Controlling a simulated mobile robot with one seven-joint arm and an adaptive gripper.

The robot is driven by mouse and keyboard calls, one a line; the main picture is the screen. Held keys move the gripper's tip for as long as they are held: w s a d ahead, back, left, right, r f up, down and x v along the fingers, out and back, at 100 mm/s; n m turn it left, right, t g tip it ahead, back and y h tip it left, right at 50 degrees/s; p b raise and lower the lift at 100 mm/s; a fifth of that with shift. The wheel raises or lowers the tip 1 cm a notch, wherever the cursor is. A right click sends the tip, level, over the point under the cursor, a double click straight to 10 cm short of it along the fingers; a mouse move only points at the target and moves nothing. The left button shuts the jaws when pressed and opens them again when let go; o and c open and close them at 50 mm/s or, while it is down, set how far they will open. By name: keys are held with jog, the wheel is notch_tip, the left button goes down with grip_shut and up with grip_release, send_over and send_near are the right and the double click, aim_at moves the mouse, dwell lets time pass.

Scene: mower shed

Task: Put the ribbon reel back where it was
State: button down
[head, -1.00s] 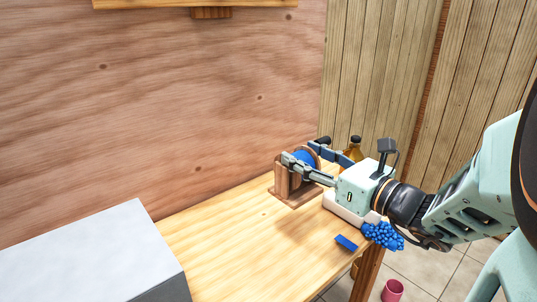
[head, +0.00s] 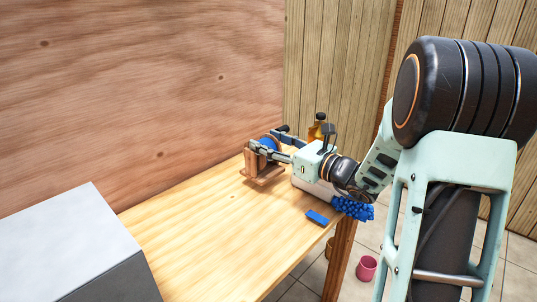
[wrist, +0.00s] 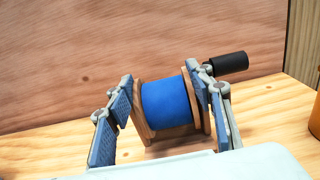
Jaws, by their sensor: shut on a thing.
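The ribbon reel (head: 267,144), a blue roll between wooden sides, is at the wooden stand (head: 264,178) near the back of the workbench. It also shows in the wrist view (wrist: 167,103), its axis level. A black handle (wrist: 230,62) sticks out on its right there. My gripper (head: 270,146) is shut on the reel, one finger at each side. The fingers hide part of its sides. I cannot tell whether the reel rests fully in the stand.
A blue block (head: 317,217) and a blue bristly thing (head: 353,208) lie near the bench's right edge. An amber bottle (head: 316,130) stands behind my gripper. A grey box (head: 75,245) is at front left. The bench (head: 200,225) between is clear. A pink cup (head: 366,267) is on the floor.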

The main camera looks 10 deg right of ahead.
jog(key=shift+f+b, duration=0.5)
jog(key=shift+f, duration=1)
jog(key=shift+f, duration=0.1)
jog(key=c, duration=0.9)
grip_release()
jog(key=shift+c, duration=0.2)
jog(key=shift+r, duration=0.2)
jog(key=p+v, duration=0.2)
jog(key=v, duration=1)
jog(key=shift+f, duration=0.1)
